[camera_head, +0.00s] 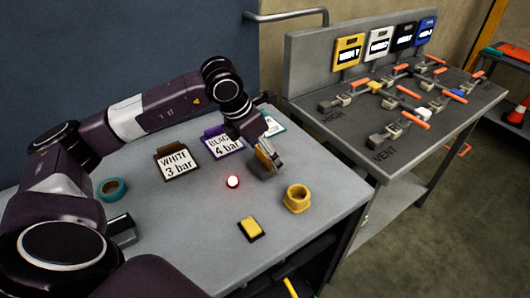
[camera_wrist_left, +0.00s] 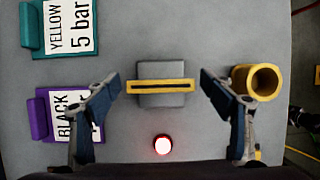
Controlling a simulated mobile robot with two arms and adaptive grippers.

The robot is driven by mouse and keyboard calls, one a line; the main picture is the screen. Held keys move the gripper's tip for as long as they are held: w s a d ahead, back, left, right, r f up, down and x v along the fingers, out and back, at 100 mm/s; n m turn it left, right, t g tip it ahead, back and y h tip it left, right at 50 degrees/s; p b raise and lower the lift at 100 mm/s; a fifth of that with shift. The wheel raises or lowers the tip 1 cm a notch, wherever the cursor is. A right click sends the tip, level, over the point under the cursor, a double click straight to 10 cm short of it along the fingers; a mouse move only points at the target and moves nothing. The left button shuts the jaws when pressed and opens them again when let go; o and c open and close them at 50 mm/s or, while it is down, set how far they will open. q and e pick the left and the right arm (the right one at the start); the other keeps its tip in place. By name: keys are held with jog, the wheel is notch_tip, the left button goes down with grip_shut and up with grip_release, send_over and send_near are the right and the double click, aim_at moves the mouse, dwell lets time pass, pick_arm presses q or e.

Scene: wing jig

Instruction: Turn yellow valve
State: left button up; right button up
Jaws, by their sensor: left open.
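My left gripper (camera_head: 258,152) is above the near table with its jaws open. In the left wrist view its two fingers (camera_wrist_left: 162,82) stand apart on either side of a grey block with a yellow slotted bar (camera_wrist_left: 161,86). Neither finger seems to touch it. Several valves with orange levers sit on the grey valve bench (camera_head: 335,136) at the right. A yellow plate (camera_head: 349,50) stands first from the left on its back panel. A valve with an orange lever (camera_head: 358,83) lies below it; I cannot tell which valve belongs to which plate. My right gripper is not in view.
The near table carries a yellow ring (camera_head: 297,198), a yellow-topped block (camera_head: 251,229), a red light (camera_head: 232,182), a teal roll (camera_head: 111,189), and cards reading White 3 bar (camera_head: 178,162), Black (camera_head: 224,146) and Yellow 5 bar (camera_wrist_left: 68,28). A gap separates it from the valve bench.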

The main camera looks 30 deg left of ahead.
pick_arm(q)
jog(key=shift+r, duration=0.1)
jog(key=shift+s+r, duration=0.15)
jog(key=shift+r, duration=0.2)
jog(key=v, duration=1.1)
jog(key=shift+a, duration=0.1)
